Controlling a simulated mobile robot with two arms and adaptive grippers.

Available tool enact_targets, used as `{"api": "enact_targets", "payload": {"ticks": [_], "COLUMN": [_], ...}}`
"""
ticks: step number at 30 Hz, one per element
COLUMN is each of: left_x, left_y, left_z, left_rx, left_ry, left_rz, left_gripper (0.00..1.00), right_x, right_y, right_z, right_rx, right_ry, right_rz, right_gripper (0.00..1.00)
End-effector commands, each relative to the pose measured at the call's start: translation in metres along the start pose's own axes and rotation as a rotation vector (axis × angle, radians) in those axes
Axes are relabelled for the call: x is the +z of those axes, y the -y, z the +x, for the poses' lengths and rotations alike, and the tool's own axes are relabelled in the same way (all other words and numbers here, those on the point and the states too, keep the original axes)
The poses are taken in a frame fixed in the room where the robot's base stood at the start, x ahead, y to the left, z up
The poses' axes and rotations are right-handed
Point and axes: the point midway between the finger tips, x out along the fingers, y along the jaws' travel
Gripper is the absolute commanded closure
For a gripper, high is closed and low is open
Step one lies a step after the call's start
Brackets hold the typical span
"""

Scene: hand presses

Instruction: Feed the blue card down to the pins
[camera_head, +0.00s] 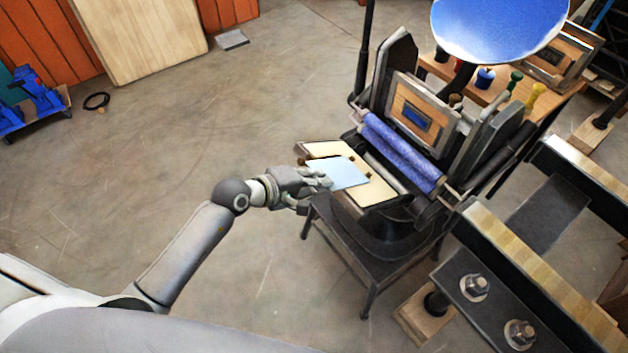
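The light blue card (348,173) lies flat over the cream platen (374,193) of the hand press. My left gripper (322,180) comes in from the left and is shut on the card's left edge. The card covers the middle of the platen; cream shows on both sides of it. Small brown marks, possibly pins, show at the card's right edge (369,177). I cannot tell whether the card touches the platen or them. My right gripper is out of view.
Blue inked rollers (402,153) and a framed chase (415,115) stand behind the platen. A round blue ink disc (498,28) is above. The press rests on a dark stand (352,245). Another press's beams (540,270) fill the right.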

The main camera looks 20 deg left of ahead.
Motion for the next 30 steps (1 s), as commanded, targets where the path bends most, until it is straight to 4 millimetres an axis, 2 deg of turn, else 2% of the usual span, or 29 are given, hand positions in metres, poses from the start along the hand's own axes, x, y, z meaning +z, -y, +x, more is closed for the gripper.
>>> {"api": "enact_targets", "payload": {"ticks": [14,21,28,30], "left_x": [0.0001,0.0001,0.0001,0.0], "left_y": [0.0003,0.0002,0.0002,0.0003], "left_z": [0.0072,0.0071,0.0071,0.0071], "left_rx": [-0.001,0.0,0.0,0.0], "left_ry": [0.0,0.0,0.0,0.0], "left_rz": [-0.001,-0.001,-0.001,-0.001], "left_gripper": [1.0,0.7,0.7,0.73], "right_x": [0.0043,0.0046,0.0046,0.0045], "right_y": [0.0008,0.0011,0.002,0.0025], "right_z": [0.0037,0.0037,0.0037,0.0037], "right_rx": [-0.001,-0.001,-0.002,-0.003], "right_ry": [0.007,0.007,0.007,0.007], "right_rz": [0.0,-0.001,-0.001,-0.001], "right_gripper": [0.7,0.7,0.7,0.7]}}
